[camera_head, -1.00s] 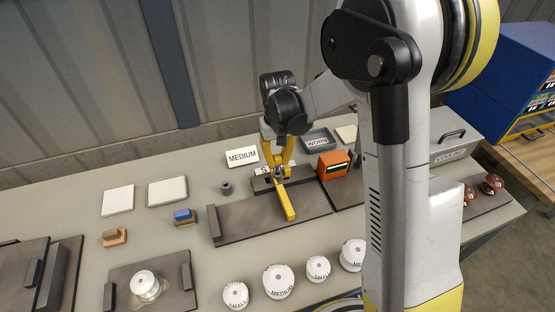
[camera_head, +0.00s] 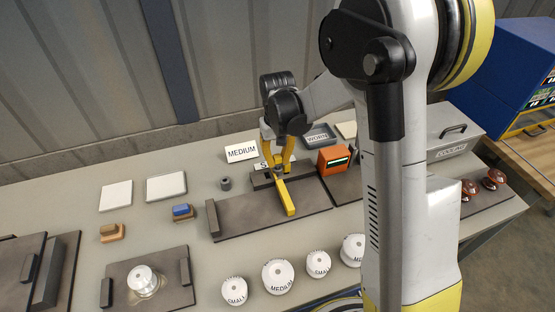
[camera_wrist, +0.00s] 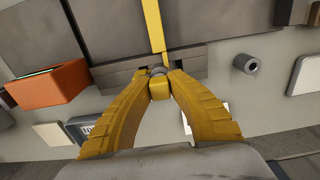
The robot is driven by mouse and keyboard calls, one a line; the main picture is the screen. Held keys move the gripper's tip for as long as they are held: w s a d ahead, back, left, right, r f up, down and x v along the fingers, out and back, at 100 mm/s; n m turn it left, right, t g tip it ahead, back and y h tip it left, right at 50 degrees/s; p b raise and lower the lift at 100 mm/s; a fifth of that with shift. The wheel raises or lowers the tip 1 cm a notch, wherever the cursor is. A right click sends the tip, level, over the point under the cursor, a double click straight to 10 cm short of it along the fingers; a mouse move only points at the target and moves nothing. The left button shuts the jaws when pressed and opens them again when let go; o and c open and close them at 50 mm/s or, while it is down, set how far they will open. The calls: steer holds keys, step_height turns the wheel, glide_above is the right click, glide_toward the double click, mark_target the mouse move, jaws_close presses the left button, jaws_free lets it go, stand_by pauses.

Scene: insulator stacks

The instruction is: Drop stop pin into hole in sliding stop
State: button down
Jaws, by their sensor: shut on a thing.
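The sliding stop (camera_head: 286,200) is a long yellow bar lying across a dark plate (camera_head: 240,212). In the wrist view the sliding stop (camera_wrist: 153,25) runs up from between my fingertips. My gripper (camera_head: 278,170) points down at the far end of the bar, by the dark back fence. In the wrist view my gripper (camera_wrist: 160,84) has its yellow fingers closed on a small piece with a grey round part, which I take as the stop pin (camera_wrist: 157,71). A yellow block shows between the tips. The hole is hidden, and I cannot tell whether the pin touches or enters it.
An orange box (camera_head: 333,159) stands right of the gripper. A MEDIUM sign (camera_head: 241,151) and a WORN tray (camera_head: 319,136) are behind. A small grey cylinder (camera_head: 225,183) stands left. Several white insulators, such as the MEDIUM one (camera_head: 278,276), line the front.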

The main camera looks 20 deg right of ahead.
steer(key=shift+s+f+b, duration=0.3)
steer(key=shift+f, duration=0.15)
steer(key=shift+r, duration=0.1)
steer(key=shift+r+p, duration=0.35)
steer(key=shift+w+r+p, duration=0.45)
steer(key=shift+r+p, duration=0.15)
steer(key=shift+r, duration=0.15)
steer(key=shift+s+g, duration=0.15)
steer(key=shift+g, duration=0.15)
steer(key=shift+b, duration=0.3)
stand_by(0.8)
steer(key=shift+s+f+b, duration=0.1)
steer(key=shift+f+b, duration=0.25)
steer(key=shift+f, duration=0.05)
steer(key=c, duration=1.3)
jaws_free()
steer(key=shift+s, duration=0.1)
